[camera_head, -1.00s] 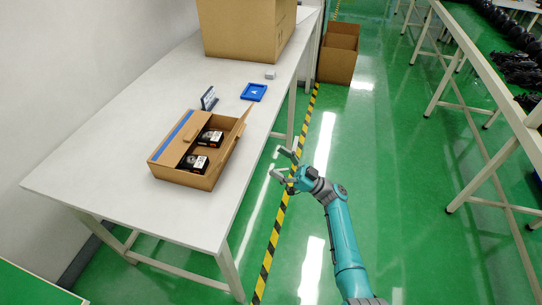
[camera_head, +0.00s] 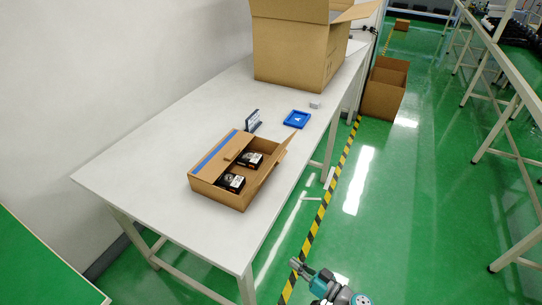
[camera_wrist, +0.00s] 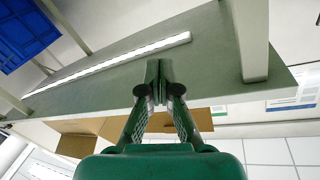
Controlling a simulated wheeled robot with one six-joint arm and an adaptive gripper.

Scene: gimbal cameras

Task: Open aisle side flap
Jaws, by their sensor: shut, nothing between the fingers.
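A shallow cardboard box (camera_head: 232,193) sits on the white table near its aisle-side edge. Its wall-side flap, with a blue stripe (camera_head: 215,152), lies over part of the opening. The aisle-side flap (camera_head: 272,163) stands up at a slant along the right side. Two black packaged items (camera_head: 250,160) show inside. My gripper (camera_head: 294,264) is over the aisle, below and right of the box, clear of the table and touching nothing. Its fingers are together and empty; the wrist view shows the closed fingertips (camera_wrist: 158,75).
A blue tray (camera_head: 297,119), a small grey block (camera_head: 315,105) and a dark stand (camera_head: 252,121) lie beyond the box. A large open carton (camera_head: 295,55) stands at the table's far end. A floor carton (camera_head: 384,90) stands in the aisle. The floor near my arm is clear.

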